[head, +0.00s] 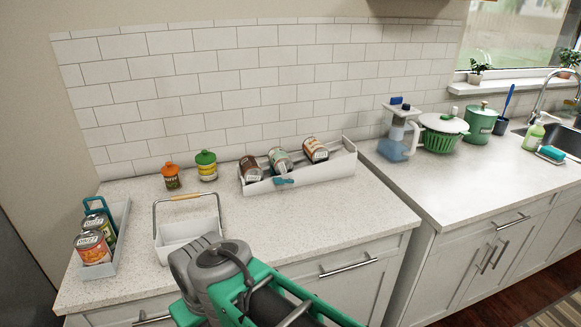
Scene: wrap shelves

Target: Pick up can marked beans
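Several cans stand on the counter, and their lettering is too small for me to tell which one is marked beans. In the left tray are a can with an orange-red label (94,249) and, behind it, a can with a green-yellow label (99,226). In the long white tray at the back lie a dark brown can (251,168), a green and white can (280,162) and an orange-brown can (315,149), all tilted. My grey and green arm crosses the bottom middle in front of the counter. My gripper's fingertips do not show.
The left tray (121,235) is grey. The long white tray (348,165) has a teal piece on its front. An orange-lidded jar (172,180), a green-lidded jar (207,170) and a white basket with raised handle (185,232) stand nearby. The counter (350,208) is clear at front right.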

